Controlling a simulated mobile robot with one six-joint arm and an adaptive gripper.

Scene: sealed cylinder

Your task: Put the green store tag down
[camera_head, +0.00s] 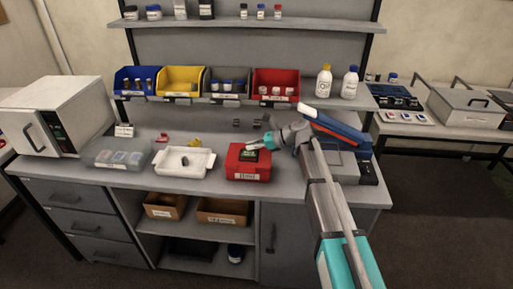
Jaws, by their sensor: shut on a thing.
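The green store tag (249,155) shows as a small dark green piece on or just above the top of a red box (248,174). The box stands near the front edge of the bench and has a white label on its front. My gripper (252,147) reaches in from the right and is shut on the tag. The fingertips are small here and partly blend with the tag. Whether the tag touches the box top I cannot tell.
Left of the red box are a white tray (200,163) with a small dark item and a clear lidded box (123,149). Coloured bins, one of them yellow (181,79), line the shelf above. A grey device (337,166) stands to the right, partly behind my arm.

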